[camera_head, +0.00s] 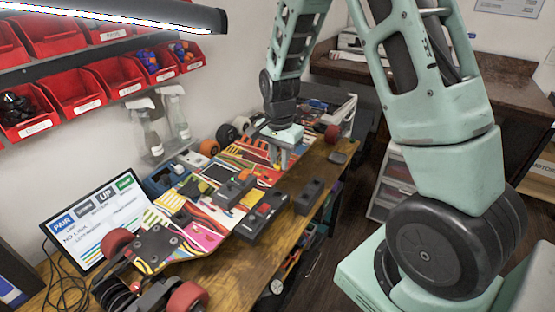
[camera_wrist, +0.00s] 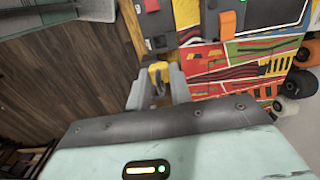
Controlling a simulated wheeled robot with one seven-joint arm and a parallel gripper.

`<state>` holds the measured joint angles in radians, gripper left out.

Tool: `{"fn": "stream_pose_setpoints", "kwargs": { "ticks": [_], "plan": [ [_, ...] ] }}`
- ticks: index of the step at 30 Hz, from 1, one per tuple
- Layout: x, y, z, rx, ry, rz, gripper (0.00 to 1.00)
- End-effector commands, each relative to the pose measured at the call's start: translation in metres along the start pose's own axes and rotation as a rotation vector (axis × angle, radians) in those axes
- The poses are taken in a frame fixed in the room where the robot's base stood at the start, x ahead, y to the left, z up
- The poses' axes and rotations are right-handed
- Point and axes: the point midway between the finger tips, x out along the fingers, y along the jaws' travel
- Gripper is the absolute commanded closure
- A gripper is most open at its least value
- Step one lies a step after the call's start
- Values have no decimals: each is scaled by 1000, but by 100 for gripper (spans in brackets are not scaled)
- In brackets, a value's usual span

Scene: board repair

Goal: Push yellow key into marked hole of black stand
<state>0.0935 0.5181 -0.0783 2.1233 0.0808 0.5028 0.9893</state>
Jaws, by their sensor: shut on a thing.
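My gripper (camera_head: 283,158) is over the far half of the patterned skateboard deck. In the wrist view its two grey fingers (camera_wrist: 158,92) are closed around a yellow piece (camera_wrist: 158,70), which looks like the yellow key. The fingers hide its lower part. In the head view I cannot make out the held key. Several black block-shaped stands are on or beside the deck: one with a small yellow spot (camera_head: 230,190), one with a red spot (camera_head: 262,217), and a plain one (camera_head: 310,195). I cannot tell which has the marked hole; no hole mark is readable.
The deck (camera_head: 205,235) lies along the wooden bench. A tablet (camera_head: 95,218) stands at its left. Spray bottles (camera_head: 177,115) stand by the wall below red bins (camera_head: 75,88). The bench's right edge drops to the floor.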

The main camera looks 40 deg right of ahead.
Motion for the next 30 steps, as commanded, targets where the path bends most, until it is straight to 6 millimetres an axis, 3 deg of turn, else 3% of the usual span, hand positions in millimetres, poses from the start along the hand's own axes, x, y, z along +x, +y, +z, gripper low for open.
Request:
{"fn": "stream_pose_setpoints", "kwargs": {
  "ticks": [30],
  "plan": [
    [0,35,-70,4,0,0,100]
  ]
}}
